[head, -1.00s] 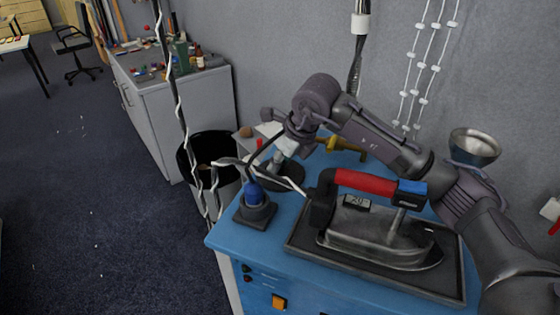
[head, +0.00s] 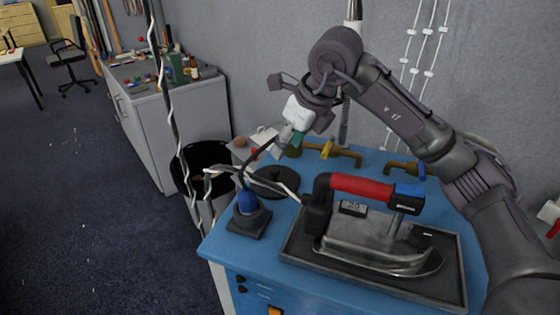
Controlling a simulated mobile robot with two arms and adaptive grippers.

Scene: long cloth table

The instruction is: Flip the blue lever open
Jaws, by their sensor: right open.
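A small blue lever (head: 422,171) shows at the right end of a brass valve (head: 402,168), at the back right of the blue bench, behind the iron and close to my right forearm. It is small, and its exact angle is hard to tell. Another brass valve with a yellow lever (head: 327,150) and a green lever (head: 296,141) stands to its left. My right gripper (head: 286,143) is open and empty, pointing down above the bench's back left, left of the yellow lever and well away from the blue lever. My left gripper is not in view.
A steam iron (head: 365,250) with a red handle rests on a dark tray (head: 455,285) in front of the valves. A blue-topped plug (head: 247,202) with a cable stands at the left edge, before a round dark disc (head: 283,184). A black bin (head: 190,160) stands left.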

